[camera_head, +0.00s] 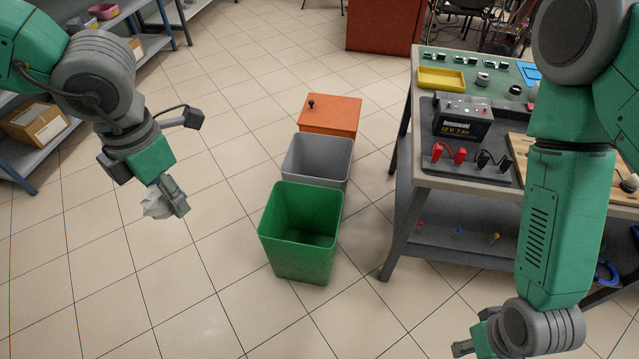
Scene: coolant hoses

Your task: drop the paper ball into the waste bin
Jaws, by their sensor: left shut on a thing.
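A crumpled whitish paper ball (155,205) is held at my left gripper (172,206), which is shut on it in the air above the floor, at the left. Part of the ball is hidden by the fingers. A green open bin (290,264) stands on the floor to the right of the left gripper and looks empty. A grey open bin (318,165) stands right behind it. My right gripper (466,348) is at the bottom edge, partly cut off; its fingers cannot be made out clearly.
An orange bin or box (330,113) with a black knob stands behind the grey bin. A workbench (455,181) with a battery, clamps and a yellow tray (441,78) is at the right. Shelves with a cardboard box (36,124) are at the left. Tiled floor between is clear.

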